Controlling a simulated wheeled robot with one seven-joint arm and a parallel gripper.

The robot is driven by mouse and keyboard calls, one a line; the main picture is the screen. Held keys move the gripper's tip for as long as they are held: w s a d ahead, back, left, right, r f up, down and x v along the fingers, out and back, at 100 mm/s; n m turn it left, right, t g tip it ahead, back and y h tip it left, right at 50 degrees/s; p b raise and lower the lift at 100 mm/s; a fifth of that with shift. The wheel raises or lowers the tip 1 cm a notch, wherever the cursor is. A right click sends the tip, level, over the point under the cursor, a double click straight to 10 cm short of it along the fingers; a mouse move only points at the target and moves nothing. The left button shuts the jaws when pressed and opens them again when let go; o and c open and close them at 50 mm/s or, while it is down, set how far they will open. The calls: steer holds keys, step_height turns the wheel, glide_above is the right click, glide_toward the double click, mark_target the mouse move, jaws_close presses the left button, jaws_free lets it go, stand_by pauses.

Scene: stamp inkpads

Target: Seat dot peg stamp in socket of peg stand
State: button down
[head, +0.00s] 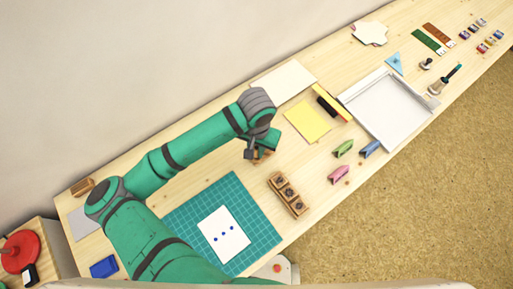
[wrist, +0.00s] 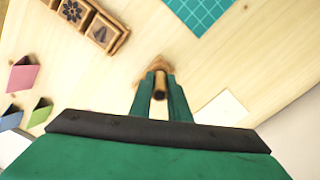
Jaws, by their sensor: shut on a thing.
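My gripper (wrist: 160,98) is shut on the dot peg stamp (wrist: 160,84), a slim round wooden peg with a dark upper end, seen almost end-on between the green fingers. A small brown wooden block (wrist: 143,74), seemingly the peg stand, lies just beyond the fingertips, in line with the peg. In the head view the gripper (head: 252,151) is low over the table, and part of the brown block (head: 264,154) shows beside it. The fingers hide the peg's lower end, so I cannot tell whether it is in the socket or above it.
A wooden rack of picture stamps (head: 288,195) and a green cutting mat (head: 186,213) lie nearby. White paper (head: 223,234) with blue dots is on the mat. A yellow sheet (head: 307,122), white tray (head: 388,107) and coloured folded pieces (head: 343,148) lie to the right.

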mark_target(257, 147)
steer(key=shift+f, duration=0.75)
steer(key=c, duration=1.6)
jaws_free()
step_height(257, 147, up, 11)
steer(key=shift+f, duration=0.1)
steer(key=shift+f, duration=0.1)
